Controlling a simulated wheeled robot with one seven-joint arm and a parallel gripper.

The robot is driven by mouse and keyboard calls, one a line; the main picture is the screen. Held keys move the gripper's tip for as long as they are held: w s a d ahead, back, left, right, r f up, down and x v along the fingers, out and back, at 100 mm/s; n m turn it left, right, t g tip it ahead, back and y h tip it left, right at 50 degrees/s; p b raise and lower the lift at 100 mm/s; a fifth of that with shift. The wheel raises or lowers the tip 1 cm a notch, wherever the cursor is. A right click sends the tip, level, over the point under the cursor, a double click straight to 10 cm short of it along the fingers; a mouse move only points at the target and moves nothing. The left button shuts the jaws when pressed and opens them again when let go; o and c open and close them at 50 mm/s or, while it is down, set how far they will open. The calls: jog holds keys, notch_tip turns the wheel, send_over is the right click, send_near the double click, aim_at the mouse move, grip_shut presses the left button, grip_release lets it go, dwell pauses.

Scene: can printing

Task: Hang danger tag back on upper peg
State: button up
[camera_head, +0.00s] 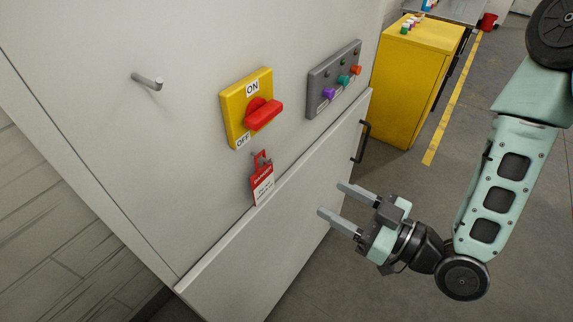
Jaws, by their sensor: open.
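The red and white danger tag (262,180) hangs on the cabinet front, just below the yellow ON/OFF switch (240,108) with its red handle. A small peg or hook shows at the top of the tag, partly covered by it. The upper peg (148,81) is a bare grey rod sticking out of the cabinet at the upper left. My gripper (332,199) is open and empty, in front of the lower cabinet panel, to the right of the tag and apart from it. Its fingers point left.
A grey button panel (334,79) with purple, green and orange buttons sits right of the switch. The lower panel has a black handle (362,141). A yellow cabinet (415,75) with small bottles on top stands behind. Grey floor is open to the right.

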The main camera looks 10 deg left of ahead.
aim_at(267, 160)
jog(key=b+x, duration=0.2)
jog(key=x, duration=1.3)
jog(key=shift+a+r+b, duration=0.1)
jog(key=shift+a+b, duration=0.3)
jog(key=shift+w+a, duration=0.3)
jog(key=shift+a, duration=0.25)
jog(key=c, duration=1)
jog(key=shift+c, duration=0.2)
jog(key=shift+r, duration=0.1)
jog(key=shift+r+p, duration=0.4)
jog(key=shift+r, duration=0.05)
